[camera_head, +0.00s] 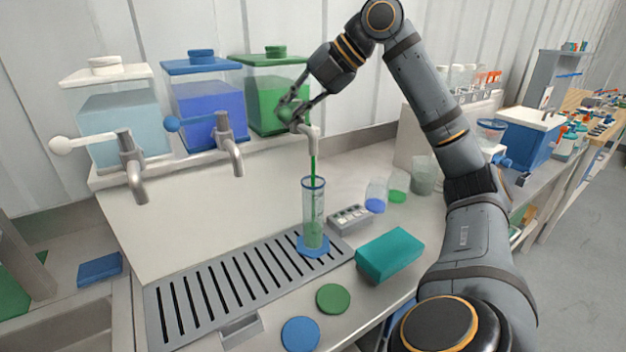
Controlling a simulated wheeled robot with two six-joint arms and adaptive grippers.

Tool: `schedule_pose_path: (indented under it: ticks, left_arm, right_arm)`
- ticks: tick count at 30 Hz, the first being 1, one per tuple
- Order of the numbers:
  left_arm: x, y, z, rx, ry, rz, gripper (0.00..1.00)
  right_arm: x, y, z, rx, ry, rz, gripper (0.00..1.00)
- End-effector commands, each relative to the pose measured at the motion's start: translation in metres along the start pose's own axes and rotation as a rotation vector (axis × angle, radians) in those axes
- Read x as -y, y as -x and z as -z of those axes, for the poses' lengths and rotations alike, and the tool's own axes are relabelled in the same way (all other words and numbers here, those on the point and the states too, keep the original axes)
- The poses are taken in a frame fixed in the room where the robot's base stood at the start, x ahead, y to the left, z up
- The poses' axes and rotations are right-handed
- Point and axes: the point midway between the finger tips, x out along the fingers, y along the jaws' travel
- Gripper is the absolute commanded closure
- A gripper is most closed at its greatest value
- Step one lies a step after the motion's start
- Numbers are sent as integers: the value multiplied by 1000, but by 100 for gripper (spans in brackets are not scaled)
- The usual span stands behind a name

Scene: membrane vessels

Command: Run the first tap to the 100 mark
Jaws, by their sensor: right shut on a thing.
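Three tanks stand on a shelf: a white-lidded one with pale liquid (118,115), a blue one (206,98) and a green one (275,95). Each has a grey tap; the left tap (130,165) and middle tap (228,148) show no flow. My right gripper (291,111) is shut on the handle of the green tank's tap (312,133), which the fingers mostly hide. A green stream falls from that tap into a clear measuring cylinder (313,205). The cylinder stands upright on its blue base, with green liquid in its lower part; its marks are too small to read. My left gripper is not in view.
The cylinder stands on a slotted drip tray (240,290). A teal block (390,254), a green disc (333,298), a blue disc (300,335) and a small grey rack (349,219) lie around it. Small beakers (376,195) stand behind. My right arm spans the right side.

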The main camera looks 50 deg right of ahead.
Motion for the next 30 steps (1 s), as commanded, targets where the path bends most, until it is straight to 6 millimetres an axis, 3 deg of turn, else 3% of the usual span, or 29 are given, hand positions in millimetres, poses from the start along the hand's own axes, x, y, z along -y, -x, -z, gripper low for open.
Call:
schedule_pose_path:
  ticks: [5, 15, 22, 30]
  left_arm:
    - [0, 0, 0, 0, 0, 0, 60]
    - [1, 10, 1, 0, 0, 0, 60]
    - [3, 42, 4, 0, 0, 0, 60]
    - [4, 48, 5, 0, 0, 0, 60]
  right_arm:
    - [0, -1, 0, 12, -11, 3, 100]
    - [-10, -11, -2, 209, -202, 2, 100]
    - [-22, -15, -5, 366, -352, 7, 100]
    - [-22, -20, -8, 417, -404, 1, 100]
